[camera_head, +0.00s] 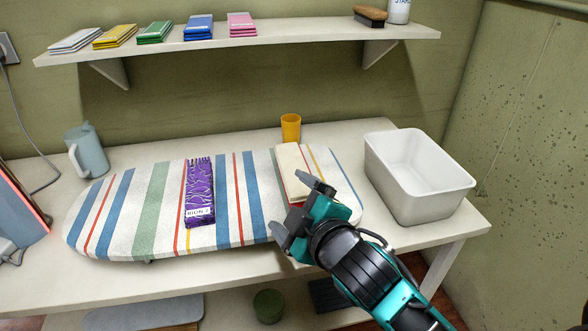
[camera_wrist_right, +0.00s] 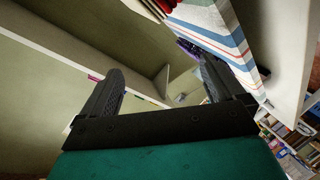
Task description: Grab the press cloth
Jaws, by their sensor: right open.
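A cream folded cloth (camera_head: 292,170), which looks like the press cloth, lies flat near the right end of the striped ironing board (camera_head: 110,215). My left gripper is not in view.
A white bin (camera_head: 420,185) stands right of the board, and a yellow cup (camera_head: 290,127) behind the cream cloth. A grey-blue jug (camera_head: 86,152) stands at left. A wall shelf (camera_head: 300,38) with folded cloths, a brush and a white container hangs above.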

